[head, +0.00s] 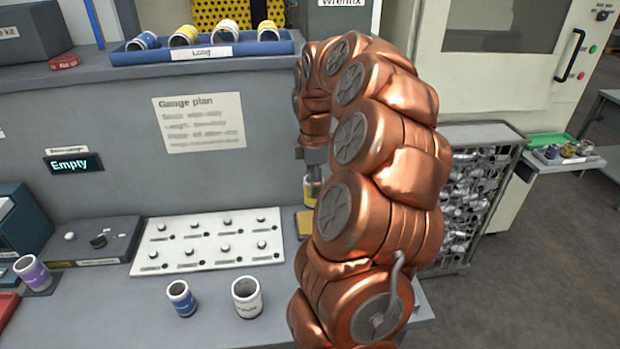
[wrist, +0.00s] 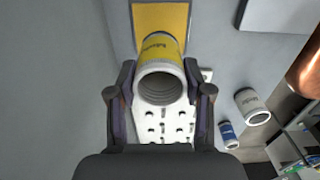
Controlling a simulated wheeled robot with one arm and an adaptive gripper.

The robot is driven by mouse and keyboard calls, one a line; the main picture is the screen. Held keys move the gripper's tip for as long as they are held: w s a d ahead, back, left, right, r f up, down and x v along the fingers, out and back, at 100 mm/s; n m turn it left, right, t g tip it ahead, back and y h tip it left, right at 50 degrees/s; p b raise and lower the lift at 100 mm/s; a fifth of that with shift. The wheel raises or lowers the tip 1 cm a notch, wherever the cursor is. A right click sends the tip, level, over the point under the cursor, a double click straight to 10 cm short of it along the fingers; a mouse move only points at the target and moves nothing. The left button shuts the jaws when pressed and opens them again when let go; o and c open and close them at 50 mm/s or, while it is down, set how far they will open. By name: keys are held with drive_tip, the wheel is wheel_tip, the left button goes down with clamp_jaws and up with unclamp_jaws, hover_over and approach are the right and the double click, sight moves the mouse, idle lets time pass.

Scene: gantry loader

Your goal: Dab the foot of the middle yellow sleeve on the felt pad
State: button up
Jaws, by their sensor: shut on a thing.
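My gripper (wrist: 160,94) is shut on a yellow and white sleeve (wrist: 160,72), one finger on each side, with its open hollow end facing the wrist camera. In the head view the gripper (head: 312,178) points down and the yellow of the held sleeve (head: 309,190) shows partly, behind my arm. The tan-yellow felt pad (head: 304,222) lies on the bench just below it, partly hidden by my arm. In the wrist view the sleeve's far end overlaps the pad (wrist: 160,16). I cannot tell whether its foot touches the pad.
A white pegged board (head: 208,240) lies left of the pad. A blue sleeve (head: 181,298) and a white sleeve (head: 247,297) stand in front of it. A purple sleeve (head: 33,273) stands at far left. A blue tray (head: 285,47) of sleeves sits on the upper shelf.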

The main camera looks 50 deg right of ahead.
sight(314, 202)
drive_tip(key=shift+f+b, duration=0.9)
drive_tip(key=shift+f, duration=1.75)
drive_tip(key=shift+f+b, duration=0.35)
drive_tip(key=shift+f, duration=0.25)
idle(0.5)
drive_tip(key=shift+r, duration=0.1)
wheel_tip(314, 202, up, 7)
drive_tip(key=p, duration=0.2)
idle(0.8)
idle(0.7)
